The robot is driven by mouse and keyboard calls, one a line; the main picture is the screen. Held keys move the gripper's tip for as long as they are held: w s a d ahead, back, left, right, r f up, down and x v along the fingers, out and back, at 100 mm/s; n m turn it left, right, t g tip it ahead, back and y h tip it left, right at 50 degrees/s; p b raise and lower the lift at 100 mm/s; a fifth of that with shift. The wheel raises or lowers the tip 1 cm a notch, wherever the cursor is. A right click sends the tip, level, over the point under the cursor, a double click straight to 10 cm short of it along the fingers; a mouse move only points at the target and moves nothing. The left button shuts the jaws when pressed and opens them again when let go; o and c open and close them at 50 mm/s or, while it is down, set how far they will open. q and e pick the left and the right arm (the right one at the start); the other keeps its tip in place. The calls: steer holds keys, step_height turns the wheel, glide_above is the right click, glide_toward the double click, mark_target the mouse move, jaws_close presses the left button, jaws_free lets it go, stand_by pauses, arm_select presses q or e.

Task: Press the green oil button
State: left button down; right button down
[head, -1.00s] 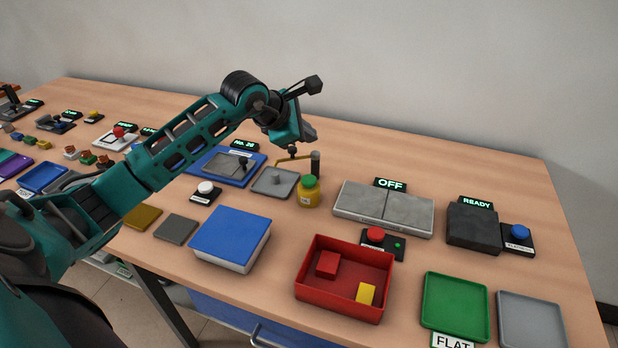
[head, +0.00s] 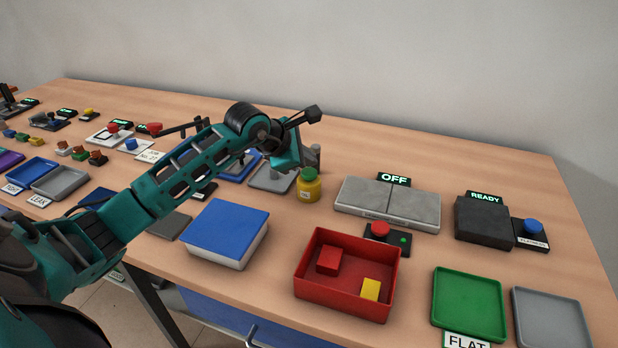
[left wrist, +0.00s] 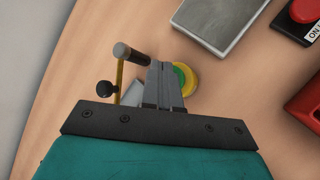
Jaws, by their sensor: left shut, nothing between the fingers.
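The oil can is a small yellow pot (head: 308,190) with a green button (head: 308,175) on its top, standing mid-table. In the left wrist view the green button (left wrist: 179,77) sits inside the yellow rim (left wrist: 192,80), partly covered by my fingers. My left gripper (head: 293,162) is just behind and left of the can in the head view, its fingertips hard to make out. In the left wrist view its fingers (left wrist: 163,70) are together and empty, overlapping the button's left side. I cannot tell whether they touch it. My right gripper is not in view.
A dark post (left wrist: 130,53) with a yellow arm stands close beside the fingers. A grey plate (head: 388,203) with an OFF sign and a red button (head: 380,230) lie to the right. A blue-topped box (head: 226,232) and red bin (head: 345,300) are in front.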

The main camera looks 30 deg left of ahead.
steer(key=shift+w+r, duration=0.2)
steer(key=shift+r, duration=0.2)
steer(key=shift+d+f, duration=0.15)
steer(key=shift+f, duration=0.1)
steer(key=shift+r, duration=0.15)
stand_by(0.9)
arm_select(q)
steer(key=shift+f+b, duration=0.4)
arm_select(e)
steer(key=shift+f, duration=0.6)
